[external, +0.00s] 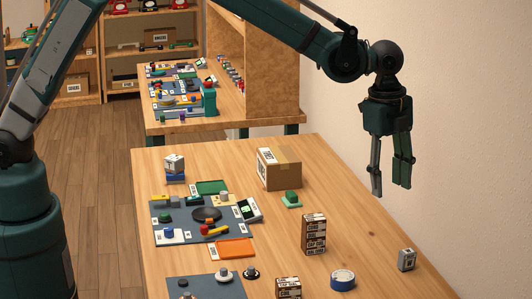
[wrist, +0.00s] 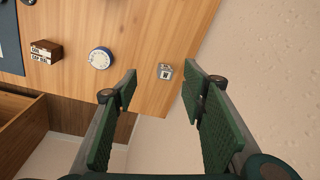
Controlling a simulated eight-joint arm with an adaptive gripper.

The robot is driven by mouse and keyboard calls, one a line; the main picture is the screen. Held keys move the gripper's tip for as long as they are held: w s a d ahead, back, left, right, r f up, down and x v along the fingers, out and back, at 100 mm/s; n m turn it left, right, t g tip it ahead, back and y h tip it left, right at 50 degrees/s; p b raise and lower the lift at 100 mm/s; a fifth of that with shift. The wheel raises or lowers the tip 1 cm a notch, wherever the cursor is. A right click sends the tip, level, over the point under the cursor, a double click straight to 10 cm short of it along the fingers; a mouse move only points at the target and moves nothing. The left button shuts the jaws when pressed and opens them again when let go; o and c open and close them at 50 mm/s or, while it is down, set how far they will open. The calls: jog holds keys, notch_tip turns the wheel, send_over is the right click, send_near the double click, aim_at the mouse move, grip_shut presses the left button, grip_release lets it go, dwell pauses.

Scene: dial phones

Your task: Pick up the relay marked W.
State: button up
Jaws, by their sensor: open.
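My gripper (external: 391,190) is open and empty, high above the table and farther back than the relay. In the wrist view my gripper's green-padded fingers (wrist: 160,85) are spread apart and touch nothing.
A blue and white round dial (external: 342,281) stands left of the relay, also in the wrist view (wrist: 100,58). A labelled brown box stack (external: 314,234) and a cardboard box (external: 279,169) stand farther back. A pale wall (external: 460,120) rises close to the table's right edge. Bare wood surrounds the relay.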

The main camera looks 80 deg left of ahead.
aim_at(408, 250)
jog(key=w+d+f, duration=0.1)
jog(key=f, duration=0.2)
jog(key=w+d+f+m, duration=0.1)
jog(key=w+d+f, duration=0.1)
jog(key=f, duration=0.2)
jog(key=w+d+f+m+g, duration=0.1)
jog(key=w+d+f, duration=0.1)
jog(key=f, duration=0.2)
jog(key=shift+f, duration=0.2)
jog(key=shift+f, duration=0.1)
jog(key=shift+f, duration=1.15)
jog(key=shift+f, duration=0.15)
jog(key=shift+f, duration=2.45)
jog(key=c, duration=1)
